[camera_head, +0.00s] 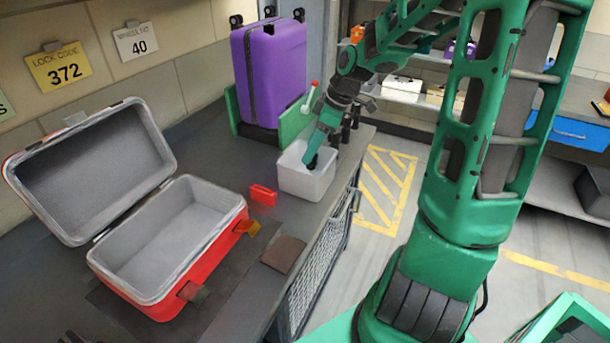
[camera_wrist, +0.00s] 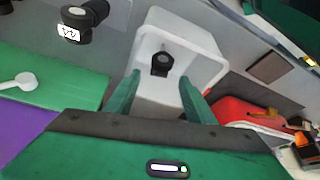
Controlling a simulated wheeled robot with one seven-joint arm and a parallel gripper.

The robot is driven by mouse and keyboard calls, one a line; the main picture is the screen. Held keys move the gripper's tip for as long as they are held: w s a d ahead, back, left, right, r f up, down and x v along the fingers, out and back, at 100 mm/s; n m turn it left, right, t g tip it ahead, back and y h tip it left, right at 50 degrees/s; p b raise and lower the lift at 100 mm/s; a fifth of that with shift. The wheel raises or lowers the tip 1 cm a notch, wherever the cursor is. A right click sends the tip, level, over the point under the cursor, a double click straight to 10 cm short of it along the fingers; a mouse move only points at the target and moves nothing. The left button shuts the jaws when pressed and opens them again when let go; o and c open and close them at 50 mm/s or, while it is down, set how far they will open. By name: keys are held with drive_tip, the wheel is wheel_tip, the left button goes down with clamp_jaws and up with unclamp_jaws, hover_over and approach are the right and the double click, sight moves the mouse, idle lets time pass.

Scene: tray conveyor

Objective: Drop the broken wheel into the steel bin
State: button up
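The steel bin (camera_head: 294,184) is a pale grey open box on the bench, and it also shows in the wrist view (camera_wrist: 205,40). My gripper (camera_head: 311,157) points down into its mouth. In the wrist view my gripper's (camera_wrist: 159,78) two green fingers stand apart, open. A black wheel (camera_wrist: 162,64) with a grey hub shows inside the bin's outline, beyond and between the fingertips, with clear gaps to both. I cannot tell whether it rests on the bin floor. In the head view the gripper and bin wall largely hide it.
A purple suitcase (camera_head: 270,75) stands upright in a green cradle behind the bin. An open red case (camera_head: 210,240) with a grey lining is at left. A small red block (camera_head: 263,195) lies beside the bin. Another black wheel with a white label (camera_wrist: 85,20) shows in the wrist view.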

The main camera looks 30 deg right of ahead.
drive_tip(key=v, duration=1)
drive_tip(key=shift+r, duration=0.3)
drive_tip(key=shift+d, duration=0.15)
drive_tip(key=s+f+m+g+h, duration=0.1)
drive_tip(key=s+f+m, duration=0.1)
drive_tip(key=s+m, duration=0.6)
drive_tip(key=s+f+m+g+h, duration=0.2)
drive_tip(key=s+m, duration=0.6)
drive_tip(key=s, duration=1.1)
drive_tip(key=shift+s+a+f, duration=0.2)
drive_tip(key=shift+f, duration=0.35)
drive_tip(key=shift+w, duration=0.15)
